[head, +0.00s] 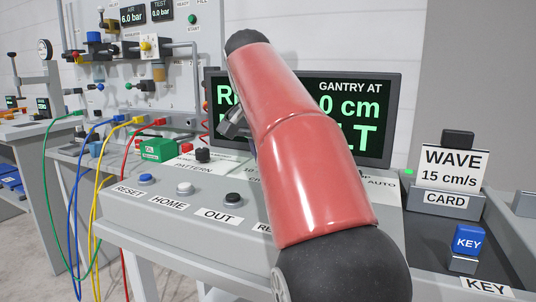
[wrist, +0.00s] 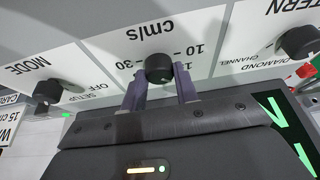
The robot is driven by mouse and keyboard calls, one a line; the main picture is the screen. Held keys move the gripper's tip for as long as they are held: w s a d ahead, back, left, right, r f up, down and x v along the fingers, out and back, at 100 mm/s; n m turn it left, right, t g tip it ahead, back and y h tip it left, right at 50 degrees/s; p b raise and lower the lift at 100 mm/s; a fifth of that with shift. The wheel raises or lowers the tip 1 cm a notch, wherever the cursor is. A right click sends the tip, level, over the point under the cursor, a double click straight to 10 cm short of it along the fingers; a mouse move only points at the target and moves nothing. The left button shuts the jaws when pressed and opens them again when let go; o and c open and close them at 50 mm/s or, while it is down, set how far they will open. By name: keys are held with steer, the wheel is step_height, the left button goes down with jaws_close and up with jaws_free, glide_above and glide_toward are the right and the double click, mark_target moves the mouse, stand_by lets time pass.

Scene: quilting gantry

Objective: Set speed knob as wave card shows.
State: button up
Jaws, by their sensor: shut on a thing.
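The wave card (head: 450,168) stands upright in a grey holder labelled CARD at the right of the head view and reads "WAVE 15 cm/s". The black round speed knob (wrist: 158,68) sits on a white panel marked "cm/s", with 10 and 30 among its scale marks. My gripper (wrist: 161,84) is shut on this knob, one finger on each side. The wrist view shows the panel upside down. I cannot read where the knob's pointer stands. In the head view my red arm hides the speed knob and most of the gripper.
The MODE knob (wrist: 47,91) and the PATTERN knob (wrist: 301,41) flank the speed knob. RESET (head: 145,179), HOME (head: 185,188) and OUT (head: 233,200) buttons line the console front. A screen (head: 388,100) stands behind my arm. A blue key (head: 468,240) is at right.

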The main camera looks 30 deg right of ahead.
stand_by(0.4)
steer(key=o, duration=1)
steer(key=shift+v, duration=3.9)
